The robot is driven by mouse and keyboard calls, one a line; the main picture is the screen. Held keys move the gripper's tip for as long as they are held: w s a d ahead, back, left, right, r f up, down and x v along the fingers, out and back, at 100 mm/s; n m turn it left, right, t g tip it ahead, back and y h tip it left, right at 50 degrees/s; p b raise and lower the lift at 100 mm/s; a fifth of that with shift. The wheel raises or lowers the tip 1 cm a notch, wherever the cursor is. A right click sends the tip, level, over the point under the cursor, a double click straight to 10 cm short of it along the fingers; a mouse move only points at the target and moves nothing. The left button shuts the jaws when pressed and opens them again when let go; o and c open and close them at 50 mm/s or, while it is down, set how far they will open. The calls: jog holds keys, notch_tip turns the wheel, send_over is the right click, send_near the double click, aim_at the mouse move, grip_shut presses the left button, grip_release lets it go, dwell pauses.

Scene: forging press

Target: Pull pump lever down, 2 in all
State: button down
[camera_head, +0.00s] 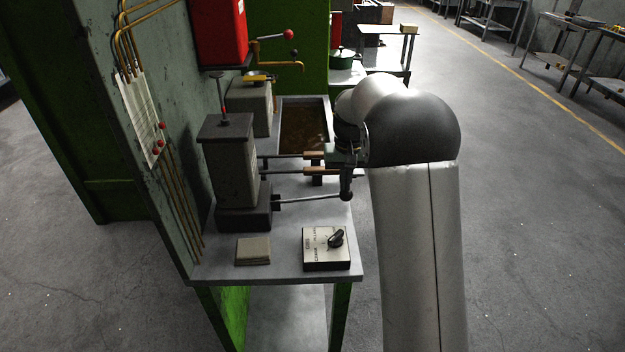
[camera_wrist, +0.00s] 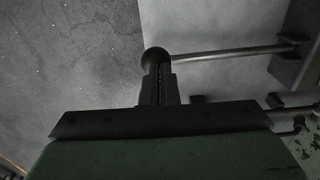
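The pump lever (camera_head: 308,199) is a thin metal rod. It runs nearly level to the right from the dark base of a grey pump block (camera_head: 237,172) and ends in a dark ball knob. In the wrist view the rod (camera_wrist: 230,52) crosses the upper part, with its knob (camera_wrist: 155,55) at the left end. My gripper (camera_head: 346,188) points down at the knob. In the wrist view its fingers (camera_wrist: 158,85) are close together with their tips at the knob. They look shut and seem to touch the knob; I see no clear grip around it.
A control box with a black rotary knob (camera_head: 326,249) and a small beige block (camera_head: 253,251) lie at the front of the bench (camera_head: 285,272). Two wooden-handled rods (camera_head: 312,170) lie just behind the lever. A red box (camera_head: 220,33) hangs above. Open floor lies right.

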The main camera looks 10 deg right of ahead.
notch_tip(320, 180, up, 9)
jog(key=a+p, duration=0.1)
jog(key=p, duration=0.4)
jog(key=shift+a+f+p, duration=0.2)
jog(key=shift+a+p, duration=0.1)
jog(key=shift+p, duration=0.1)
jog(key=shift+w, duration=0.1)
jog(key=s+r, duration=0.2)
jog(key=s, duration=0.8)
jog(key=s+r, duration=0.3)
jog(key=s, duration=0.7)
jog(key=s+f, duration=0.4)
jog(key=s, duration=1.1)
jog(key=shift+f+n+t, duration=0.15)
jog(key=shift+n+t, duration=0.25)
